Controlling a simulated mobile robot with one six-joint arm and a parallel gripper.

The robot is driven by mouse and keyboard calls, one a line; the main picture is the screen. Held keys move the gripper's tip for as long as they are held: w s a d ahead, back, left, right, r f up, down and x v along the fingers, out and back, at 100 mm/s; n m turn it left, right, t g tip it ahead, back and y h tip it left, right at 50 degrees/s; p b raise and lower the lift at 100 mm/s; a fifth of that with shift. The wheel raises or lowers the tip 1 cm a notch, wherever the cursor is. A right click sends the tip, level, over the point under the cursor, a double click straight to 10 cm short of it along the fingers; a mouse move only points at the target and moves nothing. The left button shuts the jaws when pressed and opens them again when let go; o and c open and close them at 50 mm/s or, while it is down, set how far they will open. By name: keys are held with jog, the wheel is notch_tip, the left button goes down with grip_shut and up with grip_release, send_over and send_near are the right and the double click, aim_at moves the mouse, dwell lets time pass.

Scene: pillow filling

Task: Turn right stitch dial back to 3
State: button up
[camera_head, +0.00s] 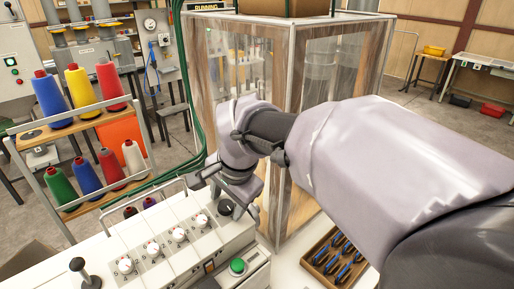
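A white control panel (150,225) at the lower left carries a row of several white dials. Dial numbers and pointer settings are too small to read.
A green button (237,266) is on the panel's front right, and a black lever (80,268) at its left. A thread rack (60,135) with coloured cones stands behind left. A clear-walled cabinet (330,65) stands behind my arm. A wooden tray (320,262) of blue items lies right.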

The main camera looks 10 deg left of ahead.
jog(key=shift+r, duration=0.1)
jog(key=p+v, duration=0.5)
jog(key=v, duration=1.2)
jog(key=shift+r, duration=0.15)
jog(key=s+d+f+n+t+b, duration=0.1)
jog(key=s+d+f+b, duration=0.5)
jog(key=d+f, duration=0.3)
jog(key=s+d+f+t+b, duration=0.1)
jog(key=s+d+f+b, duration=0.5)
jog(key=f, duration=0.8)
jog(key=s+d, duration=0.1)
jog(key=d, duration=0.2)
jog(key=shift+d+f+n+t+h, duration=0.2)
jog(key=shift+d+n+t+h, duration=0.1)
jog(key=shift+d+n+h, duration=0.1)
